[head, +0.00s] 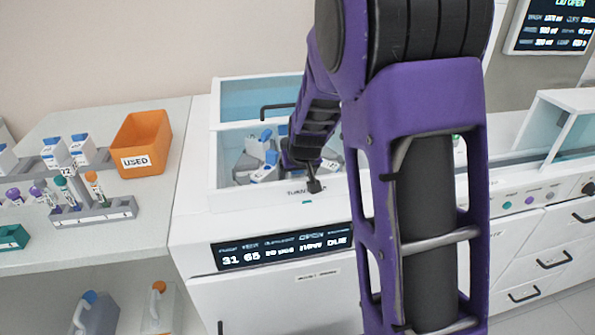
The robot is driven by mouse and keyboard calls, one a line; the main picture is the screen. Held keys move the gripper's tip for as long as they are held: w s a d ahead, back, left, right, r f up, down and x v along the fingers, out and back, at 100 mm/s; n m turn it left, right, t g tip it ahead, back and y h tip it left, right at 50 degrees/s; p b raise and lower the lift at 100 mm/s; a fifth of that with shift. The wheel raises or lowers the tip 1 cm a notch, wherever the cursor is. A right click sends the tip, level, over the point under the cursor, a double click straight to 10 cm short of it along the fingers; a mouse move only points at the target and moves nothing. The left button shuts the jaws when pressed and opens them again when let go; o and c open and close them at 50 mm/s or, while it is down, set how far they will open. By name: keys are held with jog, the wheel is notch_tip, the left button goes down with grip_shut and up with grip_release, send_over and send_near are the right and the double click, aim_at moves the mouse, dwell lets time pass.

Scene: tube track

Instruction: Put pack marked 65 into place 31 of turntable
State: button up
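The turntable (241,174) sits in a white open-topped bay with its clear lid raised. Several white and grey packs with blue caps (264,173) stand on it, and my arm hides its right part. My gripper (313,186) is small and dark at the bay's front edge, pointing down. Its fingers are too small and dark to show whether they are open or hold anything. White packs with blue tops (55,152) also stand on the left counter. I cannot read a 65 on any pack or a 31 on any place. The front display (284,250) reads 31, 65 and DUE.
An orange bin marked USED (148,136) stands on the left counter. A grey rack (93,213) with capped tubes is in front of it. Bottles (97,313) stand on the shelf below. A clear-sided cover (565,137) rises at the right. My arm blocks the middle.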

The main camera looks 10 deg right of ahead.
jog(key=p+v, duration=0.3)
jog(key=v, duration=1.4)
jog(key=shift+r+p, duration=0.2)
jog(key=shift+p, duration=0.15)
jog(key=shift+s, duration=0.1)
